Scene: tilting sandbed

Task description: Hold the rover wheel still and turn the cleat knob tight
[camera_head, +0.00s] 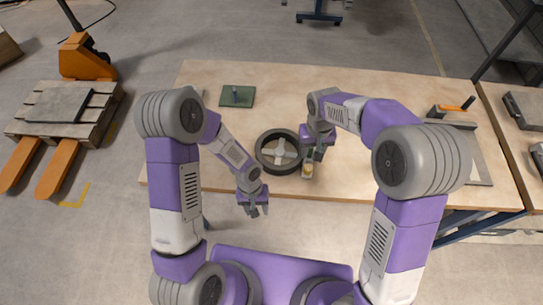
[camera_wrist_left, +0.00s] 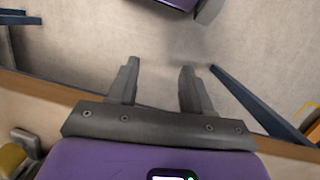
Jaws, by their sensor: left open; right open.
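The rover wheel (camera_head: 261,152) is a dark ring with a pale spoked hub, lying flat near the middle of the table. My right gripper (camera_head: 318,153) is open, pointing down just right of the wheel's rim; whether it touches anything is unclear. A small block with an amber top (camera_head: 307,171) sits beside the wheel, just below that gripper. I cannot make out which part is the cleat knob. My left gripper (camera_head: 256,210) is open and empty, around the table's near edge, apart from the wheel. The left wrist view shows its spread fingers (camera_wrist_left: 158,88) with floor beyond.
The wooden table (camera_head: 400,90) has clear room behind the wheel. A green plate with a small upright peg (camera_head: 237,96) lies at the back left. A grey board (camera_head: 480,165) and an orange-handled tool (camera_head: 456,107) are at the right. A pallet truck (camera_head: 84,60) stands on the floor left.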

